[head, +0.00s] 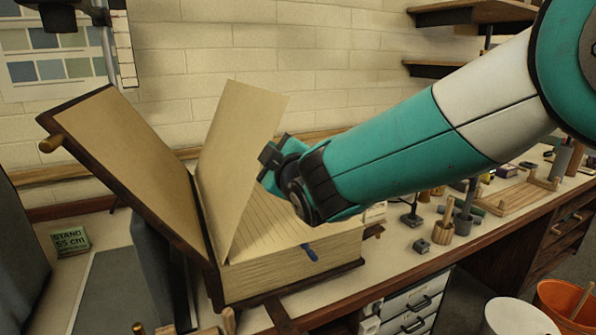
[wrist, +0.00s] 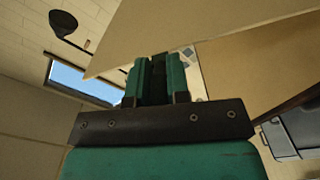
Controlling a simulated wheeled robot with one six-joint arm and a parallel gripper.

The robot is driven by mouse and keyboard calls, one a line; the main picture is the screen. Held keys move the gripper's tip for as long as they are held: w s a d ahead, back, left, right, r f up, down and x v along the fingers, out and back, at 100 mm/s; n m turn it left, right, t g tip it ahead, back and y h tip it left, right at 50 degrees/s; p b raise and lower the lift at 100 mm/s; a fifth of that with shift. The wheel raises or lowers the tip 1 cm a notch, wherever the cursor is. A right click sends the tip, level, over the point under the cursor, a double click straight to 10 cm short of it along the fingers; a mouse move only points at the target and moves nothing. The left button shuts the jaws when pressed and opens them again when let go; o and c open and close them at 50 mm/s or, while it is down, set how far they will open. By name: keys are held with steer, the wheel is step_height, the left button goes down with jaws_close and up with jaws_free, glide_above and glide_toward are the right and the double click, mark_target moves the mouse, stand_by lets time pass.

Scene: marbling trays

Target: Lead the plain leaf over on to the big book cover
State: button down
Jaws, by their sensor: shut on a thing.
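The big book lies open on the bench, its page block (head: 290,265) topped by a lined page (head: 285,225). Its big cover (head: 125,165), dark-edged with a tan inside, leans open to the left. The plain leaf (head: 235,150) is cream and stands nearly upright from the spine, between cover and pages. My gripper (head: 268,162) is at the leaf's right side, shut on it; the exact grip is partly hidden. In the wrist view the leaf (wrist: 200,25) spreads above and behind my closed fingers (wrist: 156,82).
A blue tab (head: 308,252) shows at the book's front. Wooden pots (head: 443,232) and small tools stand to the right. Shelves (head: 465,12) hang on the wall. A white bucket (head: 522,318) and an orange bucket (head: 565,300) stand below.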

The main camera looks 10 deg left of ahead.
steer(key=s+a+r+n+p, duration=0.1)
steer(key=s+a+n, duration=0.6)
steer(key=a, duration=0.7)
steer(key=shift+s+a+r+n+p, duration=0.35)
steer(key=shift+s+r, duration=0.3)
steer(key=shift+s, duration=0.75)
